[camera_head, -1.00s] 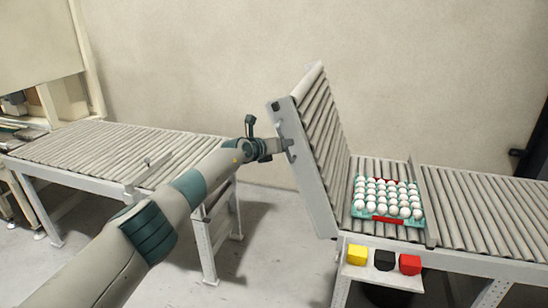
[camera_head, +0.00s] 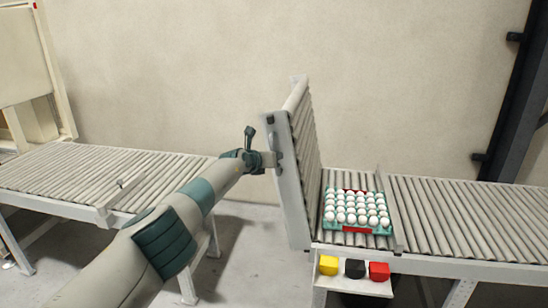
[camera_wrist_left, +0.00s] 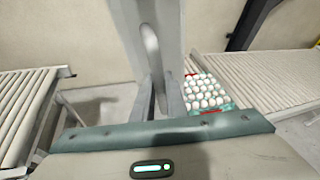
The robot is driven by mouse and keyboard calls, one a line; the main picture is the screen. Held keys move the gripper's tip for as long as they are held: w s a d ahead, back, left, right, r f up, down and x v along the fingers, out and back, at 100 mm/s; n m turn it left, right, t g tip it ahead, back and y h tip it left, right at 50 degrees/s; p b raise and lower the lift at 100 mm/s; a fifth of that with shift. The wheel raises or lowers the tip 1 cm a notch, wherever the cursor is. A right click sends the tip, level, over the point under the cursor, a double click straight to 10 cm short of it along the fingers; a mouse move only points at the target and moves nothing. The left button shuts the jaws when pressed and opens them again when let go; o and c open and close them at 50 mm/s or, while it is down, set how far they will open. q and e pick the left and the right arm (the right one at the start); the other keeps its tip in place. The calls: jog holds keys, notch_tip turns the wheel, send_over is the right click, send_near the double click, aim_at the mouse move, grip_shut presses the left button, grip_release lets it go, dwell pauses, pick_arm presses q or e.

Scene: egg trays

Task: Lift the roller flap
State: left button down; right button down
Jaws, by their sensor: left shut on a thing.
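The roller flap (camera_head: 288,185) stands steeply raised at the left end of the right conveyor, its top leaning slightly left and its rollers facing the egg side. My left gripper (camera_head: 274,159) is at the handle on the flap's outer side. In the left wrist view, the fingers (camera_wrist_left: 159,98) are shut on the curved handle (camera_wrist_left: 150,50) of the flap (camera_wrist_left: 170,30). The exact contact is partly hidden in the head view. My right gripper is not in view.
A teal tray (camera_head: 333,225) of white eggs sits on the right conveyor (camera_head: 450,215), close right of the flap. A gap separates the left conveyor (camera_head: 90,180).

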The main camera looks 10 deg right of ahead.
pick_arm(q)
jog(key=shift+a+f, duration=0.3)
jog(key=shift+f, duration=0.05)
jog(key=c, duration=1.8)
grip_release()
jog(key=shift+o, duration=0.2)
jog(key=shift+w+r, duration=0.1)
jog(key=shift+r, duration=0.05)
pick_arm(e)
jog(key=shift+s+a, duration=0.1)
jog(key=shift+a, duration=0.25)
pick_arm(q)
jog(key=shift+a+r, duration=0.1)
jog(key=shift+w, duration=0.1)
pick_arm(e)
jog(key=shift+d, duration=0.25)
